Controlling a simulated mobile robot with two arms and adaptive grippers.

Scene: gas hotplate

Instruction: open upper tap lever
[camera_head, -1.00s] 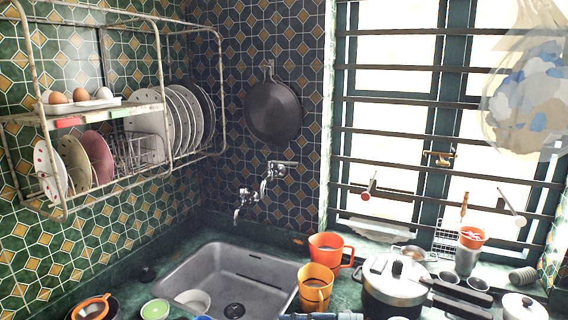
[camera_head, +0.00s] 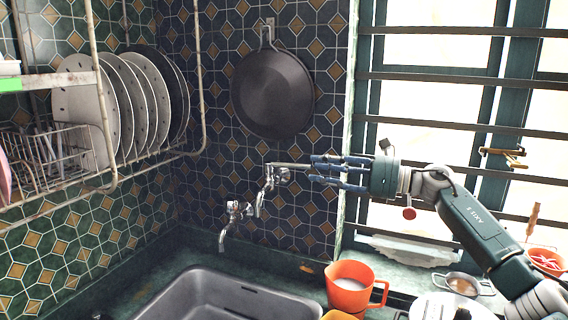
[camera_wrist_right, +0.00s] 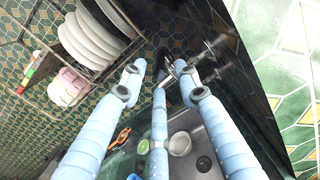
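The upper tap (camera_head: 264,190) is a chrome wall tap with a downturned spout. Its thin lever (camera_head: 290,165) points right, toward my right gripper. My right gripper (camera_head: 318,170) comes in from the right with its blue fingers pointing left. The fingertips are at the lever's free end; I cannot tell whether they touch it. In the right wrist view the fingers (camera_wrist_right: 158,76) are spread apart with nothing held, and the taps (camera_wrist_right: 208,62) show beyond the right-hand finger. A lower tap (camera_head: 233,218) is just left of the upper one. My left gripper is not in view.
A dark pan (camera_head: 272,95) hangs on the wall above the taps. A dish rack (camera_head: 105,130) with plates is on the left. The sink (camera_head: 215,295) lies below the taps, with an orange cup (camera_head: 350,290) at its right. Window bars (camera_head: 440,77) are behind my arm.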

